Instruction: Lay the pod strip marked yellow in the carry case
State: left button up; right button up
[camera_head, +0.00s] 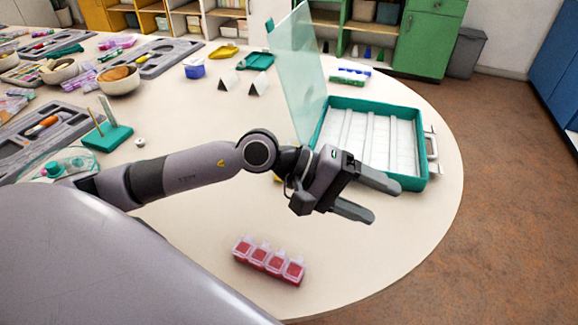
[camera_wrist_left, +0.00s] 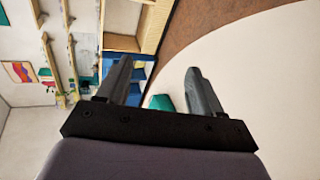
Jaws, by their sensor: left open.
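The teal carry case (camera_head: 412,183) stands open on the right of the round table, with its clear lid (camera_head: 298,70) raised at its left. White lengthwise channels line the case and look empty where I can see them. My left gripper (camera_head: 384,203) is open and empty, in front of the case's near edge in the picture. It also shows open in the left wrist view (camera_wrist_left: 160,66). I see no clear yellow-marked pod strip; a small yellow bit (camera_head: 278,178) shows beside my wrist, mostly hidden. My right gripper is not in view.
A red pod strip (camera_head: 268,260) lies near the table's front edge. Green and blue pods (camera_head: 350,76) lie behind the case. Grey trays (camera_head: 150,60), bowls (camera_head: 118,80) and a teal stand (camera_head: 107,136) fill the left. The table around the red strip is clear.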

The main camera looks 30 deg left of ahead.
pick_arm(q)
jog(key=w+a+f+m+y, duration=0.1)
jog(key=a+y, duration=0.1)
jog(key=w+a+f+m+y+b, duration=0.1)
jog(key=a+f+y, duration=0.1)
jog(key=a, duration=0.1)
jog(key=w+a+f+m+y+b, duration=0.1)
jog(key=a+f+y, duration=0.1)
jog(key=a, duration=0.1)
jog(key=shift+g, duration=0.4)
jog(key=a+y, duration=0.2)
jog(key=a, duration=0.2)
jog(key=w+a+r+y+b, duration=0.1)
jog(key=a+y, duration=0.2)
jog(key=a, duration=0.1)
jog(key=w+a+y, duration=0.1)
jog(key=a+y, duration=0.1)
jog(key=a, duration=0.2)
jog(key=shift+a+r+y+b, duration=0.25)
jog(key=shift+r+y+b, duration=0.05)
jog(key=shift+b, duration=0.05)
jog(key=shift+w+a+f, duration=0.1)
jog(key=shift+a, duration=0.2)
jog(key=x, duration=0.6)
jog(key=shift+w+a+f+b, duration=0.1)
jog(key=shift+a+f+b, duration=0.1)
jog(key=shift+f+b, duration=0.15)
jog(key=c, duration=1)
jog(key=shift+r, duration=0.1)
